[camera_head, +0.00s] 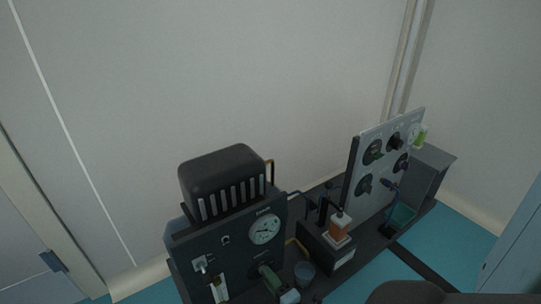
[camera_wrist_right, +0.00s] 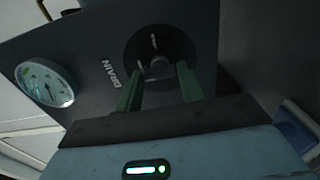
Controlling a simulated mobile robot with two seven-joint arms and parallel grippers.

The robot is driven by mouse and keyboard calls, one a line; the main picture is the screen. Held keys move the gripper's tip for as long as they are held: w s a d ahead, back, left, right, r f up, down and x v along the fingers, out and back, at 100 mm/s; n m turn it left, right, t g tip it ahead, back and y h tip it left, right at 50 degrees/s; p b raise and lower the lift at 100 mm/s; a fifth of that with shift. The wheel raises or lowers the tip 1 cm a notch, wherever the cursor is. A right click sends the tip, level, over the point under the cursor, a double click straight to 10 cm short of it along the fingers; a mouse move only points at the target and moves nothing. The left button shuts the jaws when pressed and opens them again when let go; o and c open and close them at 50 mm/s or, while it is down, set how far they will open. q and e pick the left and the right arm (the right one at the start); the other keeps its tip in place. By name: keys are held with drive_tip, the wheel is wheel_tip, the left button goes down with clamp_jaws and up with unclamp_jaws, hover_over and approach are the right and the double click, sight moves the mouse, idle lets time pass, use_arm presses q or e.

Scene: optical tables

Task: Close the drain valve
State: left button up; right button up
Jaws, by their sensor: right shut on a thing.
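My left gripper is not in view.
A round gauge (camera_head: 265,229) is above the valve on the same panel. Further right are a dark box with an orange vessel (camera_head: 340,227) and a grey knob panel (camera_head: 385,165). A wall stands behind.

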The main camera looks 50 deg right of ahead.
idle(0.4)
drive_tip(key=o, duration=1)
drive_tip(key=shift+s, duration=0.1)
